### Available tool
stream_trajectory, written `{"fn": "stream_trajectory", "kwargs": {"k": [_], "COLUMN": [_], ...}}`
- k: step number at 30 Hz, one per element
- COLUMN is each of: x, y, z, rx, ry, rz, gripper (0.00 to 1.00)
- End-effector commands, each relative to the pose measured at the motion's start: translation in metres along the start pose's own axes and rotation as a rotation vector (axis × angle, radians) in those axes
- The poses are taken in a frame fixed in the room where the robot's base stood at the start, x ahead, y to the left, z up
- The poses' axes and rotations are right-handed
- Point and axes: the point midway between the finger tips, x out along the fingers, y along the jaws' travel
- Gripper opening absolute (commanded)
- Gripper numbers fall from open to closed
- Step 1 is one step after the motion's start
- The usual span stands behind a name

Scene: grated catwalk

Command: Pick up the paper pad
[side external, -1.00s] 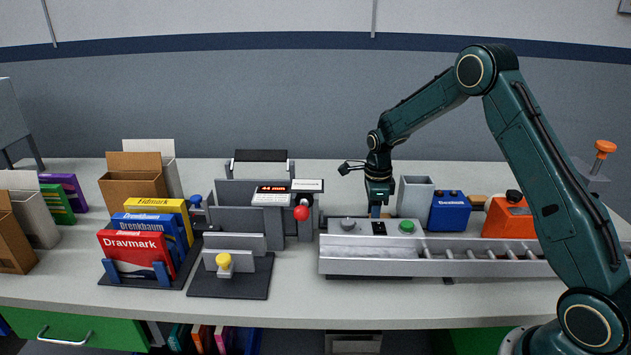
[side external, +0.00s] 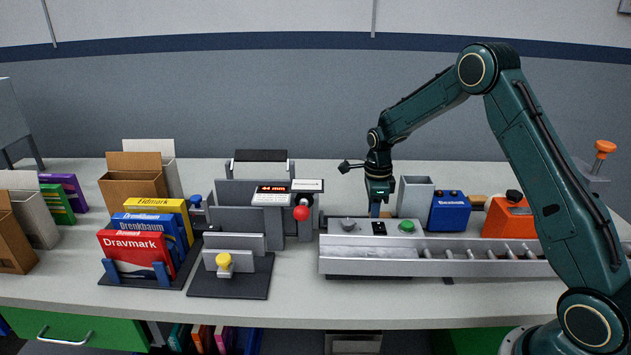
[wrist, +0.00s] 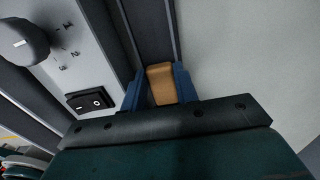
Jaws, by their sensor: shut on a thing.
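My gripper (side external: 376,211) points down just behind the control panel at the left end of the metal conveyor. In the wrist view its blue fingers (wrist: 157,88) are shut on a tan piece with rounded corners (wrist: 160,83). Only its upper face shows between the fingers, so I cannot tell whether it is the paper pad. In the side view the panel hides this piece and the fingertips. No other thing is clearly a paper pad; a red Dravmark pack (side external: 136,253) stands in a rack at the left.
The control panel (side external: 362,241) has a knob, a black switch (wrist: 90,99) and a green button close by. A grey bin (side external: 415,197), blue box (side external: 447,211) and orange box (side external: 508,217) stand just right. A grey machine with a display (side external: 271,194) stands left.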

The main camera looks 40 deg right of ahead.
Motion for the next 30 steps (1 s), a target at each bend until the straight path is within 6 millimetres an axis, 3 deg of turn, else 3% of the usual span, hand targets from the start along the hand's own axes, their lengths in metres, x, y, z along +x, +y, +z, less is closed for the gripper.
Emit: {"fn": "stream_trajectory", "kwargs": {"k": [8,24,30], "x": [-0.029,-0.141,-0.174], "y": [-0.001,-0.001,0.000], "z": [0.000,0.000,0.000], "rx": [0.000,0.000,0.000], "ry": [-0.002,-0.002,-0.001], "rz": [-0.003,-0.004,-0.003], "gripper": [0.09,0.09,0.09]}}
